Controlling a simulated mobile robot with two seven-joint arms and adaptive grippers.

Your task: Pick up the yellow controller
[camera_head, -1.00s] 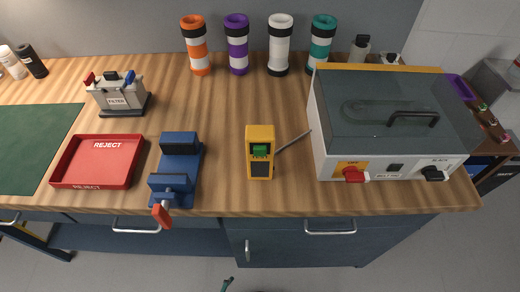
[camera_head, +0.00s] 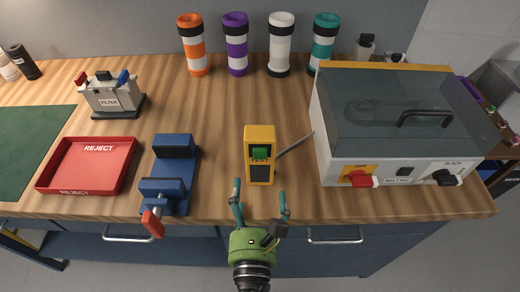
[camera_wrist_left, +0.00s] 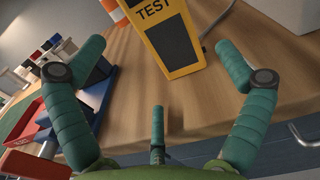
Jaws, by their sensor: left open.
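The yellow controller (camera_head: 260,157) stands upright on the wooden bench near its front edge, with a green screen, a dark lower panel and a grey probe at its right. In the left wrist view it shows as a yellow block (camera_wrist_left: 165,35) marked TEST, beyond the fingers. My left gripper (camera_head: 261,200) is open and empty, just in front of the controller at the bench's front edge. Its teal fingers also show in the left wrist view (camera_wrist_left: 160,75), spread wide and apart from the controller. My right gripper is not in view.
A blue vise (camera_head: 168,175) with a red handle and a red REJECT tray (camera_head: 133,165) lie to the left. A grey-lidded belt box (camera_head: 335,160) stands close on the right. Several striped tubes line the back. The bench behind the controller is clear.

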